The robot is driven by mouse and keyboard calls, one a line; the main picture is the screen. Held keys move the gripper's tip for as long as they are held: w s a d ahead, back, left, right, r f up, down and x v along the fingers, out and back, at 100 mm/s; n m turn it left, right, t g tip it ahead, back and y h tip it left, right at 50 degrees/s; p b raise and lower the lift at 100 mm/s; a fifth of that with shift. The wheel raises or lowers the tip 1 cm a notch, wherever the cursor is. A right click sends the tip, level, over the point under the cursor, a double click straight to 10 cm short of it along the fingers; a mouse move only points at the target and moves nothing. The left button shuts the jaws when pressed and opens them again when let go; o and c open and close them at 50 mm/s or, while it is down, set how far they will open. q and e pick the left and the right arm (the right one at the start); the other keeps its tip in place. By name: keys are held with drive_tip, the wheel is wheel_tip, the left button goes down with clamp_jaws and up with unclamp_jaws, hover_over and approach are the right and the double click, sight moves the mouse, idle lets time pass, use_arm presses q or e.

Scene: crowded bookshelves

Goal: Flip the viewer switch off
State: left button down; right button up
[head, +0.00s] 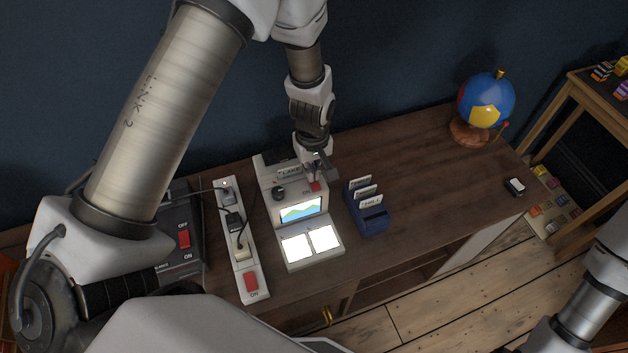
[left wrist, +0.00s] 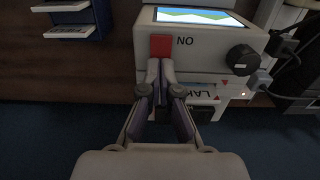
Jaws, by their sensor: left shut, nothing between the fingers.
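The viewer (head: 268,202) is a pale grey box on the wooden desk, with its screen (head: 301,210) lit and showing a landscape. Its red rocker switch (head: 315,187) sits on the top near the right edge, with the word ON beside it; it also shows in the left wrist view (left wrist: 161,46). My left gripper (head: 318,171) is shut and empty, just behind the switch. In the left wrist view its closed fingertips (left wrist: 160,66) overlap the switch's near edge; I cannot tell whether they touch it. My right gripper is out of view.
A black knob (head: 278,193) and a card marked LAKE (head: 289,172) are close by on the viewer. A power strip (head: 250,270) with plugs and a red switch lies left. A blue card holder (head: 374,222) stands right. The desk beyond it is mostly clear up to the globe (head: 486,101).

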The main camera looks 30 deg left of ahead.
use_arm(q)
drive_tip(key=shift+f, duration=0.3)
wheel_tip(320, 180, up, 7)
drive_tip(key=p, duration=0.6)
drive_tip(key=shift+r, duration=0.1)
idle(0.3)
drive_tip(key=shift+s, duration=0.1)
